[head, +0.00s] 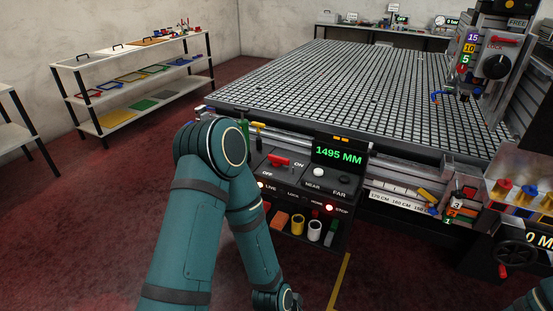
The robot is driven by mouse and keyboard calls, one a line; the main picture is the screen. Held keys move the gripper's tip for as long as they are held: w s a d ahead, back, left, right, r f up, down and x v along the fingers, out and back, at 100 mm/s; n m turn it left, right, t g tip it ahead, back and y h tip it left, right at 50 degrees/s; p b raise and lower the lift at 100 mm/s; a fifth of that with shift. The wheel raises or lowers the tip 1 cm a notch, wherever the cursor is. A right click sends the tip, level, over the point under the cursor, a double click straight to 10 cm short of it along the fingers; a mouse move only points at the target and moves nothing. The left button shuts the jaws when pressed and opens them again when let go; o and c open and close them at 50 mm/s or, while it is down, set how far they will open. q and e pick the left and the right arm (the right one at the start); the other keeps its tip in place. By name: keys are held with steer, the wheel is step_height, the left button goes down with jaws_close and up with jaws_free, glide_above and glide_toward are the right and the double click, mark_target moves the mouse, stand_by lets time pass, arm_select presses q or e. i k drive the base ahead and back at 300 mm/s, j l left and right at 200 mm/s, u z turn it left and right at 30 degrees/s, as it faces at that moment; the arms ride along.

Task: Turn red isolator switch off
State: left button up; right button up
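The red isolator switch (278,160) is on the dark control panel at the front of the grid table, between the labels OFF and ON. Its red handle looks roughly level; I cannot tell for sure which label it points to. My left arm crosses in front of the panel's left side, and its wrist runs down to the bottom edge of the head view, below the panel. The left gripper's fingers are not visible. Nothing of mine visibly touches the switch.
The panel (300,175) also has a green 1495 MM display (338,156), a white knob (318,171), a dark knob (344,180) and lit lamps. A tray below holds several coloured items. The grid table (340,85) lies behind; shelves (140,65) stand left.

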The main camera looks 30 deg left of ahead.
mark_target(276, 161)
steer(key=u, duration=0.95)
steer(key=i+j+z, duration=0.15)
steer(key=i+j, duration=0.15)
steer(key=i+j+z, duration=0.15)
steer(key=i+j, duration=0.2)
steer(key=i+j+z, duration=0.15)
steer(key=i+j, duration=0.25)
steer(key=i+j+z, duration=0.35)
steer(key=i+j, duration=0.2)
steer(key=j, duration=0.3)
steer(key=i+j+z, duration=0.15)
steer(key=j, duration=0.35)
steer(key=i+u, duration=0.1)
steer(key=u, duration=0.35)
